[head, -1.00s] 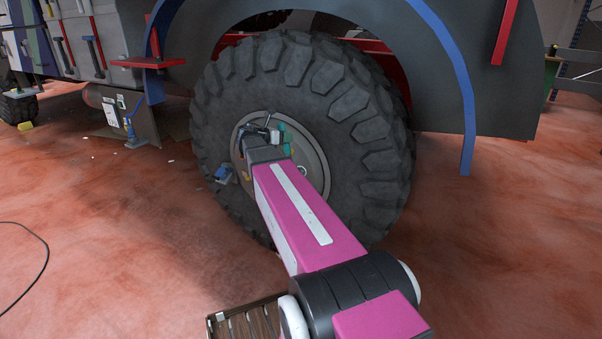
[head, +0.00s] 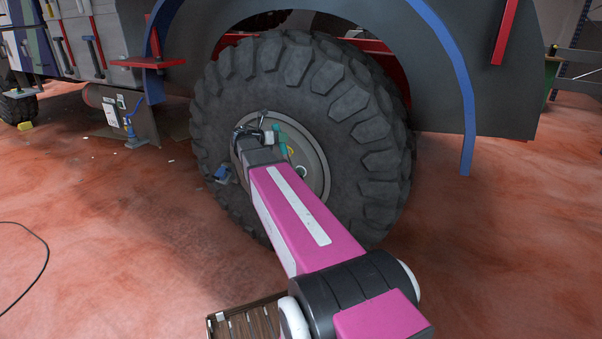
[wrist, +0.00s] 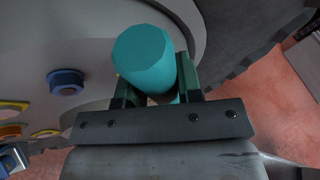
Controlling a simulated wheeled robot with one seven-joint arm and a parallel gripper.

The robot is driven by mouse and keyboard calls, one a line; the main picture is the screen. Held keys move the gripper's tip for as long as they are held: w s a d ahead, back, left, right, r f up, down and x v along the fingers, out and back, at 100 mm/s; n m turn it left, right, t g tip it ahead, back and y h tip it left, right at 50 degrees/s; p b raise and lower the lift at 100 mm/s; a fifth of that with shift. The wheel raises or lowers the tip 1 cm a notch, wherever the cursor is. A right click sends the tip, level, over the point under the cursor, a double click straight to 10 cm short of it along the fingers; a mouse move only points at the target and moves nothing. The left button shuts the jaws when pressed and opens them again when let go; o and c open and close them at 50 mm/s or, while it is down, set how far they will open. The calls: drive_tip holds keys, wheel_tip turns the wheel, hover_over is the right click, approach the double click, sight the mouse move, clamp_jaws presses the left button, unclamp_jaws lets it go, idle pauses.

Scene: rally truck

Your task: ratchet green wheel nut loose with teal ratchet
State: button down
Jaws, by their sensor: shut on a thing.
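My gripper (wrist: 155,80) is shut on the teal ratchet (wrist: 144,56), whose rounded teal end stands between the two dark green fingers in the wrist view. In the head view my gripper (head: 258,134) is at the hub of the big wheel, with teal (head: 283,134) showing just right of it. The ratchet's working end is hidden, so I cannot tell how it sits on a nut. I cannot make out the green wheel nut. A blue nut (wrist: 66,82) and a yellow nut (wrist: 14,106) show on the grey hub (wrist: 70,30).
The large black tire (head: 375,130) surrounds the hub, under a dark fender with a blue edge (head: 455,75). A small blue object (head: 222,174) is at the wheel's left. The reddish floor (head: 120,240) is mostly clear, with a cable (head: 40,250) at far left.

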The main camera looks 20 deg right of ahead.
drive_tip(key=shift+w+a+f+n+h, duration=0.55)
drive_tip(key=shift+w+a+n, duration=0.2)
drive_tip(key=shift+w, duration=0.2)
drive_tip(key=shift+f, duration=0.1)
drive_tip(key=shift+w+a+f+n+g+h, duration=0.35)
drive_tip(key=shift+w+a+f+n, duration=0.45)
drive_tip(key=shift+w, duration=0.25)
drive_tip(key=shift+s+d+r+m, duration=0.6)
drive_tip(key=shift+s+r+m, duration=0.15)
drive_tip(key=shift+s, duration=0.05)
drive_tip(key=shift+s+d+r+m+y, duration=0.3)
drive_tip(key=shift+s+d, duration=0.05)
drive_tip(key=shift+s, duration=0.1)
drive_tip(key=shift+s+d+r+m+y, duration=0.25)
drive_tip(key=shift+s+d+m+y, duration=0.1)
drive_tip(key=shift+s, duration=0.1)
